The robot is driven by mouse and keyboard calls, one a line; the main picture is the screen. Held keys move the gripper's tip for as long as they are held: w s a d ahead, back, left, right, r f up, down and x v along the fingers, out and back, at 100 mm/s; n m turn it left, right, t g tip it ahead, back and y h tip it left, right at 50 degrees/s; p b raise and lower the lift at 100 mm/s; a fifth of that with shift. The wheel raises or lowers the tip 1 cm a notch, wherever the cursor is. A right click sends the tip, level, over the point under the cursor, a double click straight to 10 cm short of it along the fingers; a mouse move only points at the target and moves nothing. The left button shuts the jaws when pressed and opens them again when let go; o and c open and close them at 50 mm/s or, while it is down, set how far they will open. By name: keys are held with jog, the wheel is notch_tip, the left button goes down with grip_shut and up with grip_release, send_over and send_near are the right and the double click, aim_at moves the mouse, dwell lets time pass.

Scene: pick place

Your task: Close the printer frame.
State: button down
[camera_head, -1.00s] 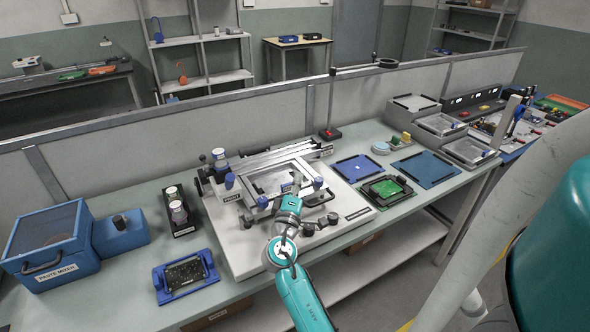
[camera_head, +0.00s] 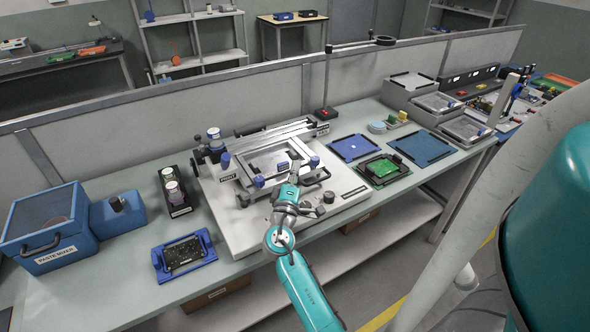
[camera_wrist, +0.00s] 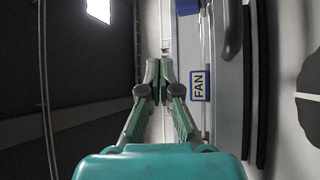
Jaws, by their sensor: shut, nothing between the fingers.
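The stencil printer stands on the bench on a pale base plate (camera_head: 235,228). Its silver rectangular frame (camera_head: 243,179) with blue knobs lies over the printer, and whether it is fully down or slightly raised I cannot tell. My gripper (camera_head: 296,167) is at the front right part of the frame, with its fingertips close to the frame's front bar. In the wrist view my gripper (camera_wrist: 160,66) is shut with nothing between the fingers. A label reading FAN (camera_wrist: 200,86) and a dark curved handle (camera_wrist: 233,30) are to its right. Contact with the frame cannot be made out.
A blue paste mixer (camera_head: 45,225), a jar holder (camera_head: 176,195) and a blue board holder (camera_head: 184,255) stand left of the printer. A green board in a black tray (camera_head: 382,168) and blue mats (camera_head: 355,148) lie to the right. A grey partition (camera_head: 200,105) runs behind.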

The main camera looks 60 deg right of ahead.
jog(key=v, duration=1.2)
